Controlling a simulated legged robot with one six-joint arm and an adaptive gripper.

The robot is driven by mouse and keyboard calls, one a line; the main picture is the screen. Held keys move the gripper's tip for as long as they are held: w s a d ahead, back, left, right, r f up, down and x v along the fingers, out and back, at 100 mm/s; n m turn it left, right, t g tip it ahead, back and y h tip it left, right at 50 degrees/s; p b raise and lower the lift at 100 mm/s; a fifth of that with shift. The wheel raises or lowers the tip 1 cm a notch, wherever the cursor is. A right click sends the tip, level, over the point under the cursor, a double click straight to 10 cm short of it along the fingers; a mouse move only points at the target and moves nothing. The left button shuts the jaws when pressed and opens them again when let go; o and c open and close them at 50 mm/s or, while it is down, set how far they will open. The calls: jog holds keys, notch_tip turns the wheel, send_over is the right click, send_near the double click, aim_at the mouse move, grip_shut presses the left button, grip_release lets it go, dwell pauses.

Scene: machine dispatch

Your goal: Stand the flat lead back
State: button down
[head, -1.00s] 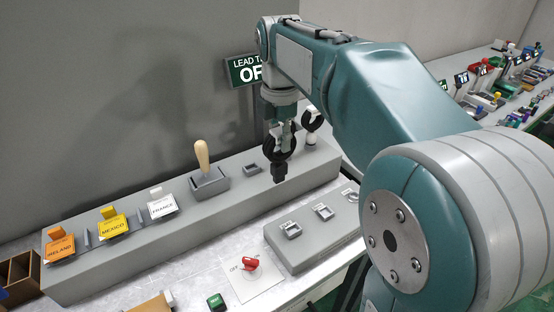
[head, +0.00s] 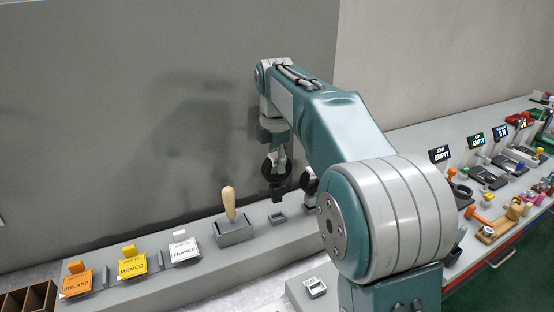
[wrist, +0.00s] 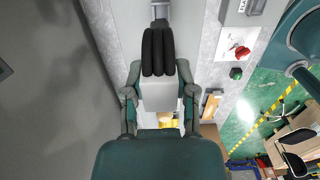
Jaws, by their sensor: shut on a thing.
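My gripper (head: 276,172) points down above the grey bench block, its black fingers closed on a small dark piece, taken to be the lead (head: 277,195). The piece hangs upright below the fingertips, and its upper part is hidden between them. A small grey socket (head: 278,217) on the block lies just under it, with a small gap showing between them. In the wrist view the black fingers (wrist: 160,52) are together, and the held piece is mostly hidden behind them. A similar dark-and-white piece (head: 310,184) stands to the right, partly hidden by my arm.
A wooden-handled lever (head: 229,203) stands in a grey box left of the socket. Orange, yellow and white (head: 184,251) country tags line the block's left. A red switch (wrist: 238,50) and green button (wrist: 236,73) are in the wrist view. A crowded bench lies at right.

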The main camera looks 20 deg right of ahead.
aim_at(278, 175)
jog(key=shift+f, duration=1.95)
jog(key=shift+s+f, duration=0.1)
jog(key=shift+f, duration=1)
jog(key=shift+c, duration=1.7)
grip_release()
jog(key=o, duration=0.3)
jog(key=shift+o, duration=0.2)
jog(key=shift+r, duration=0.1)
jog(key=shift+r, duration=2.95)
